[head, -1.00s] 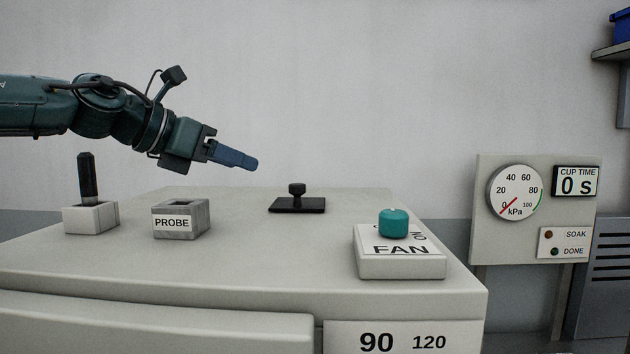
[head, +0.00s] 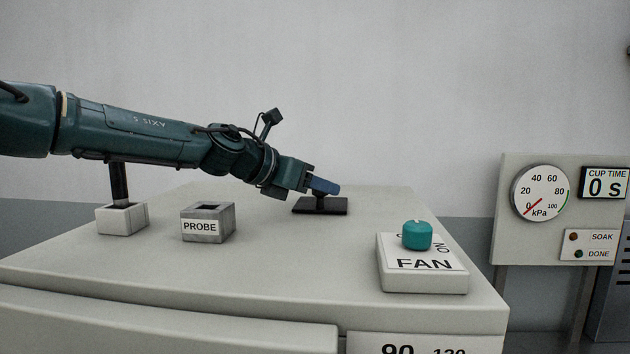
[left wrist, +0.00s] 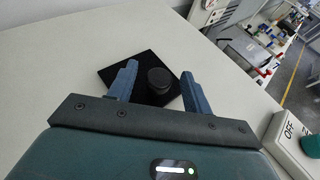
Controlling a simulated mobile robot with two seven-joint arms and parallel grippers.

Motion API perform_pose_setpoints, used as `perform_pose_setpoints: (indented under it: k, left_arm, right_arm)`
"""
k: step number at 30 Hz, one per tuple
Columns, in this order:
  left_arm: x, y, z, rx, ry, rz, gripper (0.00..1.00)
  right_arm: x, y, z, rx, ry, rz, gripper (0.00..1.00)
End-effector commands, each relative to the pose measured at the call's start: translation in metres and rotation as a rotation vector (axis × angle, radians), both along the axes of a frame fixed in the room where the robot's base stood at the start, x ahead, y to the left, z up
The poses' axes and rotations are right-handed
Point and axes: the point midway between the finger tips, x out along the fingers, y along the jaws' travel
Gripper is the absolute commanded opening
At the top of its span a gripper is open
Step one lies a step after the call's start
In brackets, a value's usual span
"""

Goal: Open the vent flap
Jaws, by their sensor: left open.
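The vent flap is a flat black plate (head: 335,208) with a round black knob, lying on the top of the white cabinet (head: 270,260). My left gripper (head: 328,187) is at the flap, and its fingers hide most of the knob in the head view. In the left wrist view the knob (left wrist: 159,80) stands between the two blue fingers of the open left gripper (left wrist: 163,85), with a gap on each side. The plate (left wrist: 125,72) lies flat beneath. My right gripper is not in view.
A teal FAN knob (head: 417,235) on a white block sits at the cabinet's right. A grey PROBE block (head: 208,223) and a white holder (head: 122,218) with a black handle stand at the left, under my arm. A gauge panel (head: 560,210) stands beyond, reading 0 s.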

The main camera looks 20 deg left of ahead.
Motion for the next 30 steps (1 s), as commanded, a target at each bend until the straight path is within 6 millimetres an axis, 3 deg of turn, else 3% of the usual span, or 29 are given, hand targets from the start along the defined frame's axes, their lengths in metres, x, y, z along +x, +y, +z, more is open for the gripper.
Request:
perform_pose_setpoints:
  k: [8,26,30]
  left_arm:
    - [0.0009,-0.0006,-0.0007,0.000,0.000,0.000,0.50]
    - [0.0007,-0.0003,-0.0005,-0.001,0.000,0.000,0.01]
    - [0.0007,-0.0003,-0.0005,-0.001,0.000,0.000,0.00]
  right_arm:
    - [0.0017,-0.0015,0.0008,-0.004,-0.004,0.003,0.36]
    - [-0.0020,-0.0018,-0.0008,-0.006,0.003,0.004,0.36]
    - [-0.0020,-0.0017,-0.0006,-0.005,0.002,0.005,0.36]
